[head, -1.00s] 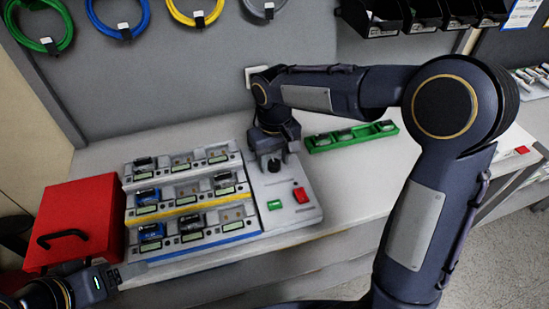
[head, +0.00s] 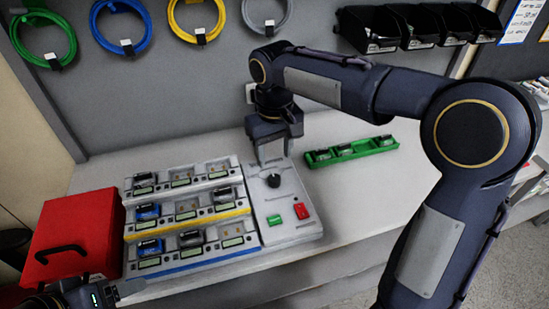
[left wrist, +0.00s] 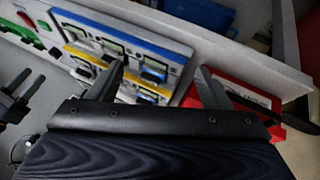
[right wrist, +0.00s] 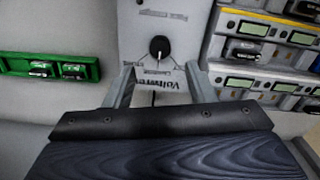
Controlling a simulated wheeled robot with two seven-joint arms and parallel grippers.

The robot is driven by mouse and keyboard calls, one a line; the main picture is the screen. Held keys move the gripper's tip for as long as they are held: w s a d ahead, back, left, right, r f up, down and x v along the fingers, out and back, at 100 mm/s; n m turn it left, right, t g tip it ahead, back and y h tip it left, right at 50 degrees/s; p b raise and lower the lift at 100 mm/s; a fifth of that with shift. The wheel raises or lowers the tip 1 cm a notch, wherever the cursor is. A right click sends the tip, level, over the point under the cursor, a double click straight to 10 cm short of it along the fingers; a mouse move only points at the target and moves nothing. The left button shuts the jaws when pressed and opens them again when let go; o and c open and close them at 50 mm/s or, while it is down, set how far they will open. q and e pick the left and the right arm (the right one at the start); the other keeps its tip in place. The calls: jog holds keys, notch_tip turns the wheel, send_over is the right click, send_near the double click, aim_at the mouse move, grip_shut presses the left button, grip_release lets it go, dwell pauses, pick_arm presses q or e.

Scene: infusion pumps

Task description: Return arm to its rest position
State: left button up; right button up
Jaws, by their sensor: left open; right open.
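My right gripper (head: 271,155) is open and empty, pointing down above the far end of the grey control panel (head: 289,200). In the right wrist view its two fingers (right wrist: 158,85) stand apart on either side of the panel, with the black knob (right wrist: 159,47) beyond them. My left gripper (head: 122,288) is low at the left, in front of the red box. In the left wrist view its fingers (left wrist: 160,80) are apart with nothing held, and the tiered pump rack (left wrist: 120,50) lies beyond. The same rack (head: 185,215) stands left of the panel.
A red box (head: 75,235) with a black handle stands left of the rack. A green tray (head: 350,151) holding several small parts lies to the right. Cable coils (head: 122,25) and black bins (head: 395,25) are on the back wall. The bench between panel and tray is clear.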

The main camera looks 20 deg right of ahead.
dwell(0.4)
jog(key=shift+s+d+r, duration=0.1)
jog(key=shift+s+d, duration=0.15)
jog(key=shift+d, duration=0.05)
jog(key=s+d+r+m+t+y, duration=0.1)
jog(key=s+d+m+t+y, duration=0.15)
jog(key=s+d, duration=0.65)
jog(key=s+a+f+m+t, duration=0.1)
jog(key=s+f, duration=0.1)
jog(key=s, duration=0.4)
jog(key=s+a+f+m+t+y, duration=0.1)
jog(key=s+f+t, duration=0.1)
jog(key=s, duration=0.4)
jog(key=shift+s+f, duration=0.4)
jog(key=shift+f, duration=0.05)
dwell(0.3)
